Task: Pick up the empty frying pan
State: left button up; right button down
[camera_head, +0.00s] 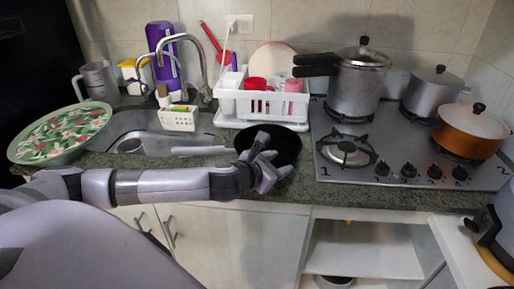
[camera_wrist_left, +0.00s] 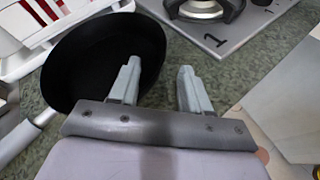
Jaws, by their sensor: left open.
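The black frying pan (camera_head: 283,143) lies on the counter between the sink and the stove, and it looks empty. Its light grey handle (camera_head: 202,150) points left toward the sink. In the left wrist view the pan (camera_wrist_left: 95,62) fills the upper left, with its handle (camera_wrist_left: 22,138) at the left edge. My left gripper (camera_head: 270,165) is at the front of the pan. In the wrist view its fingers (camera_wrist_left: 160,85) are apart with nothing between them; one overlaps the pan's right rim and the other is over the counter. My right gripper is not in view.
A white dish rack (camera_head: 262,104) with cups stands behind the pan. The stove (camera_head: 400,158) on the right holds a pressure cooker (camera_head: 356,85), a grey pot (camera_head: 432,92) and an orange pot (camera_head: 470,132). The sink (camera_head: 150,128) and a floral bowl (camera_head: 60,133) are left.

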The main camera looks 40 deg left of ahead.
aim_at(286, 160)
pick_arm(q)
jog(key=shift+x, duration=2.3)
grip_shut()
